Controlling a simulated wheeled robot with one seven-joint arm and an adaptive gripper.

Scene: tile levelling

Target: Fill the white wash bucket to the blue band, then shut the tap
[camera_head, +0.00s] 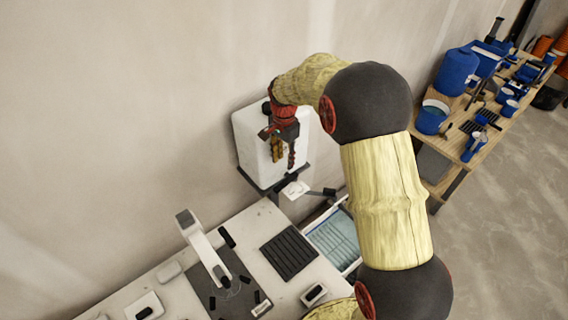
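A white tank (250,150) stands on a black bracket against the wall. My gripper (284,161) hangs in front of the tank, pointing down. Its two fingers are apart with white showing between them, and I see nothing held. Below the tank is a small white part (296,189) with dark pieces beside it; I cannot tell whether it is the tap. A white-rimmed container (347,268) with a pale blue inside sits lower down, partly hidden by my arm. I cannot tell whether it is the wash bucket. No blue band or water stream can be made out.
A pale bench (235,228) holds a white upright device (200,245), a black ribbed mat (289,252) and small items. At the right, a wooden table (489,140) carries a blue bucket (430,122) and several blue tools. Floor is clear at the lower right.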

